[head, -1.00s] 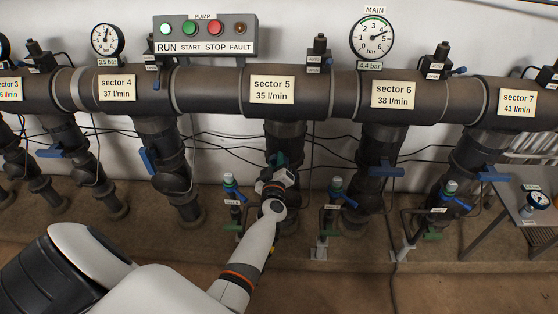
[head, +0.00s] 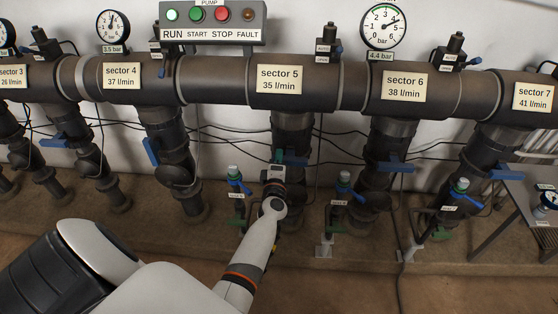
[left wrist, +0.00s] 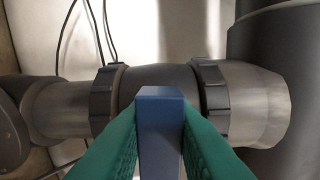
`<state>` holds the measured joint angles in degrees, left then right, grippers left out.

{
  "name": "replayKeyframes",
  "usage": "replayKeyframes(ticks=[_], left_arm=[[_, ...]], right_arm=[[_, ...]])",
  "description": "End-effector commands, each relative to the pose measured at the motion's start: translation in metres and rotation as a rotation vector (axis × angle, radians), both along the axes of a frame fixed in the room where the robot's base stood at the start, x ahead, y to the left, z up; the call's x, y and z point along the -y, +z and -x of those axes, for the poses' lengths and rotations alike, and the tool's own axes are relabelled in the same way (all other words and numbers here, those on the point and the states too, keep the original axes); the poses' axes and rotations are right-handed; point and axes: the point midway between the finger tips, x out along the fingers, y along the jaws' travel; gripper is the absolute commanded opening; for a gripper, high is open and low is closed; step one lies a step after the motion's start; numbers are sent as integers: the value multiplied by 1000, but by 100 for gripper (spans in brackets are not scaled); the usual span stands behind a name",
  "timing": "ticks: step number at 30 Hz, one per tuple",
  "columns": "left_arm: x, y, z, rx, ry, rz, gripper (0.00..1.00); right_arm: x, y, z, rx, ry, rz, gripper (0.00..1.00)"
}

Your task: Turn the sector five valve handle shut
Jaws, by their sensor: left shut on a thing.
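The sector five pipe hangs below the label reading "sector 5, 35 l/min" (head: 280,79). My left gripper (head: 278,158) is in front of this pipe at valve height and hides much of the valve in the head view. In the left wrist view, the blue valve handle (left wrist: 160,120) stands between my two green fingers (left wrist: 160,140), which are shut on it from both sides. The handle's end points toward the camera. The grey valve body (left wrist: 155,82) lies behind it. My right gripper is not in view.
Blue handles show on the sector 4 pipe (head: 151,151) to the left and the sector 6 pipe (head: 396,166) to the right. Thin black cables run along the wall behind.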

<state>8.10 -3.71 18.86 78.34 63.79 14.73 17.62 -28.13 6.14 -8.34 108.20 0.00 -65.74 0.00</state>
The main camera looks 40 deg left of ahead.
Motion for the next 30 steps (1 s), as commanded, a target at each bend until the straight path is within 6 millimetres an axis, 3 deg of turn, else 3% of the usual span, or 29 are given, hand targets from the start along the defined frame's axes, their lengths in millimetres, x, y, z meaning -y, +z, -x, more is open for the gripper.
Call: replayKeyframes(ticks=[9,21,22,25,30], left_arm=[[1,-4,0,33,-1,60,0],[1,-4,0,36,-1,64,0],[1,-4,0,36,-1,64,25],[1,-4,0,35,-1,63,41],[0,-3,0,35,0,61,42]], right_arm=[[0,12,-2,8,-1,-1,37],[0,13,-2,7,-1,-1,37],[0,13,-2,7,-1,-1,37],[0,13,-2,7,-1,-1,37],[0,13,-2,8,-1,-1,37]])
